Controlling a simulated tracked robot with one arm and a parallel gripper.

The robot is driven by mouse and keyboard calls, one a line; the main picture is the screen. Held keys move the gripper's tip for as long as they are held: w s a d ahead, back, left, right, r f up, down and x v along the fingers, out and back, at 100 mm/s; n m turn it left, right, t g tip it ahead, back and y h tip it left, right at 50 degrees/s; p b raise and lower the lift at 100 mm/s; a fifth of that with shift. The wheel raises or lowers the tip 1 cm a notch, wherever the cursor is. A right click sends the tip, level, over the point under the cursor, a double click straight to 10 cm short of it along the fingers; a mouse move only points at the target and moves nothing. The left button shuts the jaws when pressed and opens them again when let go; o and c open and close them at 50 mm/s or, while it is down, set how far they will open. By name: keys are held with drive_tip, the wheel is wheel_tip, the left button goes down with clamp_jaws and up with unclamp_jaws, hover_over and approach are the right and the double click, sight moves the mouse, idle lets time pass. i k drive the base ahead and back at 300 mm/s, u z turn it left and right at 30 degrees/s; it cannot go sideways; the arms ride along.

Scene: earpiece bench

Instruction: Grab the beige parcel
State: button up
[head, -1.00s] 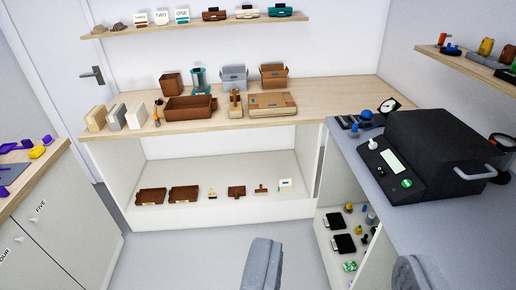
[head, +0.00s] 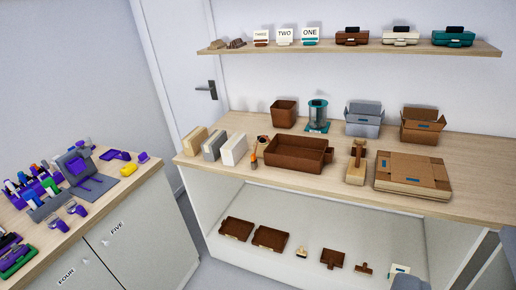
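The beige parcel (head: 194,140) is an upright, thin block at the left end of the wooden bench top in the head view. It stands first in a row, beside a grey parcel (head: 214,146) and a white parcel (head: 234,149). A small grey piece at the bottom right edge appears to be a tip of my gripper (head: 410,284). It is far from the beige parcel and nearer to me. The rest of my gripper is out of the picture, so its opening is hidden.
A brown tray (head: 299,153), an orange-handled tool (head: 254,153) and boxes stand right of the parcels. The shelf (head: 350,50) above holds cases and number cards. A left counter (head: 130,193) carries purple items. The lower shelf holds brown trays.

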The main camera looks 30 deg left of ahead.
sight(191, 143)
drive_tip(key=u, duration=0.4)
drive_tip(key=i, duration=1.25)
drive_tip(key=u, duration=1.35)
drive_tip(key=i, duration=1.45)
drive_tip(key=u, duration=0.65)
